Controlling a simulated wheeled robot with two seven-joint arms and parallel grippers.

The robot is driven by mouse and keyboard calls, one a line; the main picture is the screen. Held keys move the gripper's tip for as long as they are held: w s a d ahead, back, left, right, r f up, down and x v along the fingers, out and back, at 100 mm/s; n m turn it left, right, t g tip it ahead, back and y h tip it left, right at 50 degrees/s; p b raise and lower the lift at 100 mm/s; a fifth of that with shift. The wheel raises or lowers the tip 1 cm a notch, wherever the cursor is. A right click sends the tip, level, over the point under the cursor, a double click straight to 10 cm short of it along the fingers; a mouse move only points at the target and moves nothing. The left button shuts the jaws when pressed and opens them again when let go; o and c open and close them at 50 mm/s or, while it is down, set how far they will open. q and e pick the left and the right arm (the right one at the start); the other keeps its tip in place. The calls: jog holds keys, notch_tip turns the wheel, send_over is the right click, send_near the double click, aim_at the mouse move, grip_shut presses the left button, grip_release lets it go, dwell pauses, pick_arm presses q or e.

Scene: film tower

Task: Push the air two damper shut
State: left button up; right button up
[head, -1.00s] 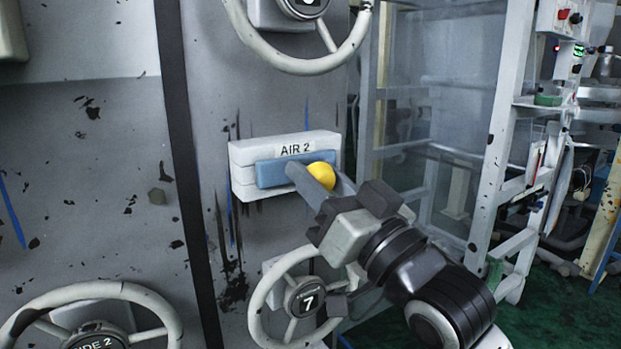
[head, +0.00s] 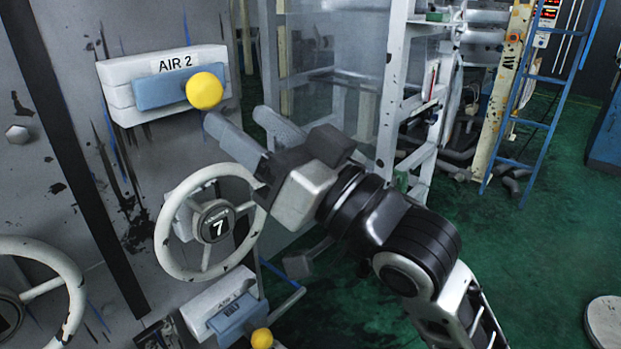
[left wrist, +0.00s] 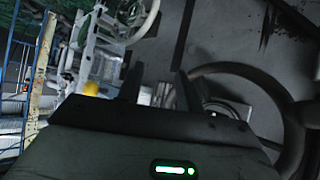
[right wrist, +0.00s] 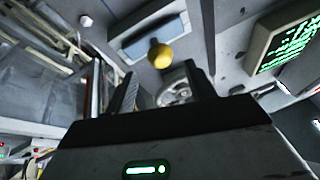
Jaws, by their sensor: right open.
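The AIR 2 damper is a white block (head: 118,72) on the grey panel with a blue plate (head: 160,91) and a yellow ball knob (head: 204,90) toward the plate's right end. My right gripper (head: 238,118) is open and empty, below and right of the knob, and looks apart from it. In the right wrist view a yellow knob (right wrist: 160,55) shows beyond the spread fingers (right wrist: 162,88), above their midline. My left gripper (left wrist: 157,88) shows only in its own wrist view, fingers apart with nothing between them. A yellow knob (left wrist: 91,88) is left of its fingers; I cannot tell which damper's.
Handwheel 7 (head: 165,235) stands out from the panel below AIR 2. A similar damper (head: 232,312) with a yellow knob (head: 262,338) is below it. Another wheel (head: 75,285) is at lower left. A white frame (head: 392,95) stands right; green floor (head: 520,240) is open.

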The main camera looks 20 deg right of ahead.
pick_arm(q)
jog(key=shift+s+a+r+g+y+p, duration=0.15)
jog(key=shift+r+p, duration=0.4)
jog(key=shift+p, duration=0.75)
jog(key=shift+a+r+g+y+p, duration=0.1)
jog(key=shift+a+r+p, duration=0.3)
jog(key=shift+p, duration=0.85)
jog(key=shift+s+a+r+g+y+p, duration=0.1)
jog(key=shift+r+p, duration=0.55)
jog(key=shift+p, duration=0.65)
pick_arm(e)
jog(key=v, duration=0.8)
jog(key=shift+s, duration=0.2)
jog(key=shift+d, duration=0.1)
jog(key=w+d+f+m+g+h, duration=0.25)
jog(key=f+h, duration=0.45)
jog(key=f, duration=1.1)
pick_arm(q)
jog(key=shift+s+d, duration=0.15)
jog(key=shift+s, duration=0.05)
pick_arm(e)
jog(key=s+d+f+g+h, duration=0.1)
jog(key=s+f, duration=0.3)
jog(key=f, duration=0.6)
jog(key=s+d+f+g+h, duration=0.1)
jog(key=s+f+g+h, duration=0.2)
jog(key=f, duration=0.8)
jog(key=shift+s+d+g, duration=0.2)
jog(key=shift+s+g, duration=0.35)
jog(key=shift+s, duration=0.1)
